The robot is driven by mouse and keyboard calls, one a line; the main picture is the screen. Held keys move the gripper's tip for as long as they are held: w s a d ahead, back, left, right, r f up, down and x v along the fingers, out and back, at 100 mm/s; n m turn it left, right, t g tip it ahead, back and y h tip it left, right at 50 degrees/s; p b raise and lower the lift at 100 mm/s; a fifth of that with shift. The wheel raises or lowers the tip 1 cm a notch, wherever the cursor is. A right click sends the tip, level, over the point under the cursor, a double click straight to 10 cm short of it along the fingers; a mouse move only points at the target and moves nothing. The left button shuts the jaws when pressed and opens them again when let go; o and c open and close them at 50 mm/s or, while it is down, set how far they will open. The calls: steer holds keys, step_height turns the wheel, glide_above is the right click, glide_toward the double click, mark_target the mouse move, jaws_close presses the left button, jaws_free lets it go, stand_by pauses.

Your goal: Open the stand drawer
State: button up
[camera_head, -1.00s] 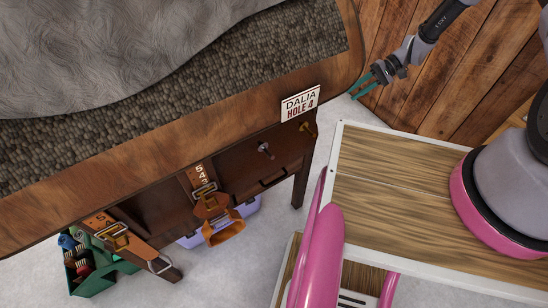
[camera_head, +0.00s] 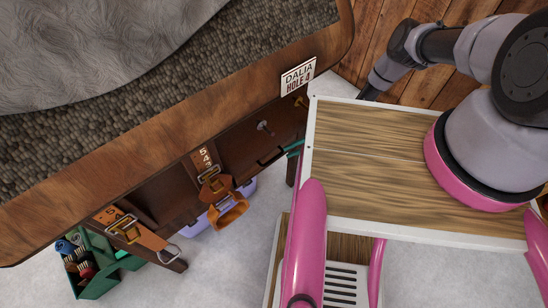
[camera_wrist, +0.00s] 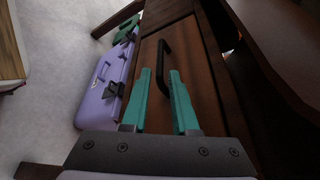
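The wooden stand (camera_head: 190,112) fills the left of the head view. Its drawer (camera_wrist: 187,62) has a brown wooden front that looks flush with the stand. A black bar handle (camera_wrist: 168,62) sticks out from this front; it shows small and dark in the head view (camera_head: 270,159). My gripper (camera_wrist: 160,71) is open and empty, its teal fingers pointing at the drawer front. In the wrist view the handle appears between and just past the fingertips; I cannot tell whether they touch. In the head view only a bit of a teal finger (camera_head: 294,148) shows; my body hides the rest.
Leather straps with buckles (camera_head: 214,184) hang on the stand's front, near a metal peg (camera_head: 265,128). A lilac case (camera_wrist: 103,88) and a green caddy with brushes (camera_head: 98,276) are on the floor. A wooden wall (camera_head: 375,50) stands behind.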

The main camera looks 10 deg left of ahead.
mark_target(275, 157)
steer(key=x, duration=0.6)
steer(key=shift+s+a+f, duration=0.15)
steer(key=shift+s+a, duration=0.05)
steer(key=shift+a, duration=0.15)
jaws_close()
stand_by(1.1)
